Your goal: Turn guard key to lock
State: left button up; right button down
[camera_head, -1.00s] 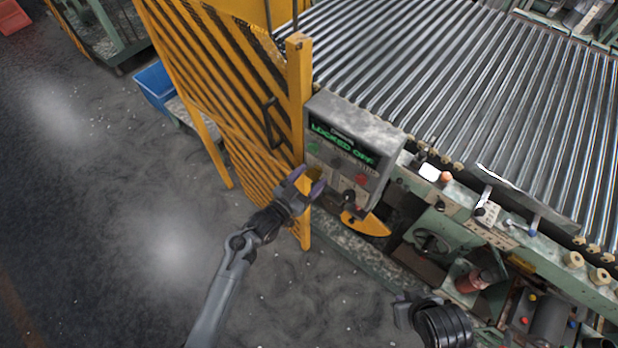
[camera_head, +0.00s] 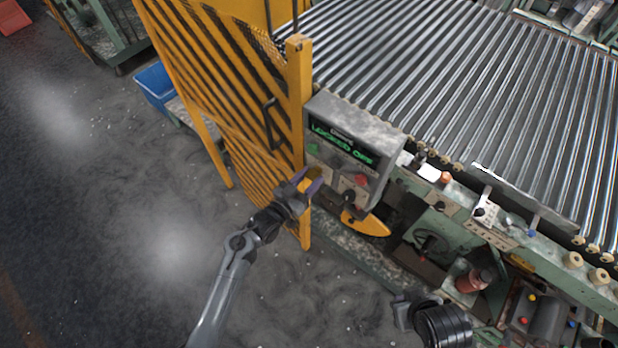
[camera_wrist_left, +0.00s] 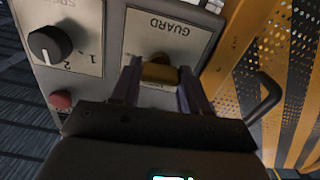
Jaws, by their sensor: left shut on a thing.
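The control box (camera_head: 357,130) stands beside the yellow fence, its green display reading "LOCKED OFF". The brass-coloured guard key (camera_wrist_left: 160,72) sits on the plate marked GUARD (camera_wrist_left: 168,38) in the left wrist view. My left gripper (camera_head: 309,182) is at the lower left of the box face. In the left wrist view its two purple fingers (camera_wrist_left: 162,80) are on either side of the key, shut on it. The fingers hide part of the key and plate. My right gripper (camera_head: 401,312) is low in the head view, away from the box; its jaws are unclear.
A black speed knob (camera_wrist_left: 48,44) and a red button (camera_wrist_left: 61,100) are close to the key. The yellow fence (camera_head: 301,90) and its dark handle (camera_head: 270,125) stand just left of the box. The roller conveyor (camera_head: 450,80) lies behind. Open floor (camera_head: 120,200) is at left.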

pick_arm(q)
jog(key=n+p, duration=0.1)
jog(key=n, duration=0.3)
jog(key=shift+r, duration=0.1)
jog(key=shift+n+p, duration=2.1)
jog(key=shift+n, duration=4.4)
jog(key=o, duration=1.1)
jog(key=shift+c, duration=0.2)
